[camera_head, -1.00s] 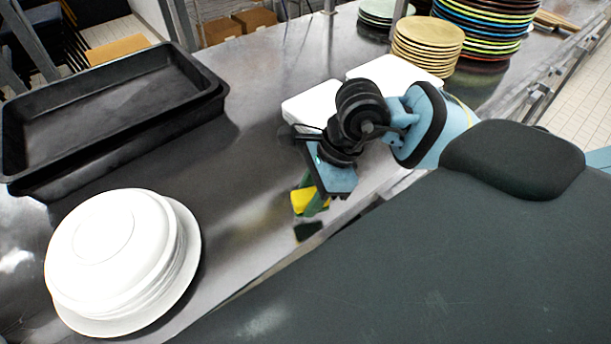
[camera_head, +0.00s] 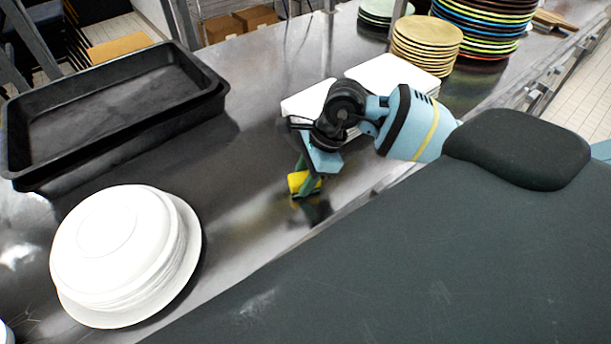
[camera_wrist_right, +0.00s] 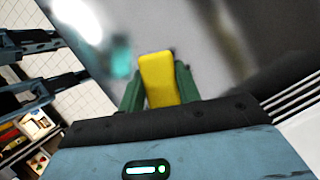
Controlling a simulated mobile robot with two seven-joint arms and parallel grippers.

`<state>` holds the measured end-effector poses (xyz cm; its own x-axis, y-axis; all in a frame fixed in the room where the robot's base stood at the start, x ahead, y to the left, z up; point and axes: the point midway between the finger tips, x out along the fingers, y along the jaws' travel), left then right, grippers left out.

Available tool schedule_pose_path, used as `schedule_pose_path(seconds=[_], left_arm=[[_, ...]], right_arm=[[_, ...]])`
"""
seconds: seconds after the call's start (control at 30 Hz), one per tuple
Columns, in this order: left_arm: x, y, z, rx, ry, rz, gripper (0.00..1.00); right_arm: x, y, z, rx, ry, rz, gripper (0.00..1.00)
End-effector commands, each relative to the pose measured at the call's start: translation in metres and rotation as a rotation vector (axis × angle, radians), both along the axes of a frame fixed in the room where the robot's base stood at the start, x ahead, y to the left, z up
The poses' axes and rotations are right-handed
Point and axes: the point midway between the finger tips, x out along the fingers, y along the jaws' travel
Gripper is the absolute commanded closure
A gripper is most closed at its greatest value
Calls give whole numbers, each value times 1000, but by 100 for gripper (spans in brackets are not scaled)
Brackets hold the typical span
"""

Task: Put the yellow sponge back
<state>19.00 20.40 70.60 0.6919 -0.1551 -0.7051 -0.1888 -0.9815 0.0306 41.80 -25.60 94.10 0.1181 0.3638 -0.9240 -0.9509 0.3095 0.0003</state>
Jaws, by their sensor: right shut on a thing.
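The yellow sponge (camera_head: 298,183) is between the green fingers of my right gripper (camera_head: 308,181), low over the steel counter near its front edge. In the right wrist view the sponge (camera_wrist_right: 159,80) shows as a yellow block, with the green fingers of the right gripper (camera_wrist_right: 160,88) against both its sides. The gripper is shut on it. A dark patch lies on the counter just below the sponge; I cannot tell whether the sponge touches the surface.
Stacked black trays (camera_head: 110,110) stand at the left, and stacked white plates (camera_head: 120,250) at the front left. White stacks (camera_head: 308,100) and (camera_head: 390,72) stand behind my right gripper. Tan plates (camera_head: 427,42) and coloured plates (camera_head: 485,30) are farther back. The middle counter (camera_head: 235,160) is clear.

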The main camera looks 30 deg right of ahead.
Motion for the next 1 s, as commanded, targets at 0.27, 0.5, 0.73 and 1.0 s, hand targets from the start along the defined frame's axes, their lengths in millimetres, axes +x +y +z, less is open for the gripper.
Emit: schedule_pose_path(seconds=[0.27, 0.5, 0.73, 1.0], left_arm=[[-2, 0, -3, 1, 6, 0, 62], [-3, 0, -4, 0, 9, 2, 62], [-2, -2, -3, -5, 8, 8, 62], [0, -2, 0, -6, 0, 8, 62]], right_arm=[[0, 0, -2, 0, 0, 0, 88], [0, 0, -4, -1, 0, 1, 50], [0, 0, -4, 0, 0, 1, 45], [0, -5, 11, 0, -4, -1, 45]])
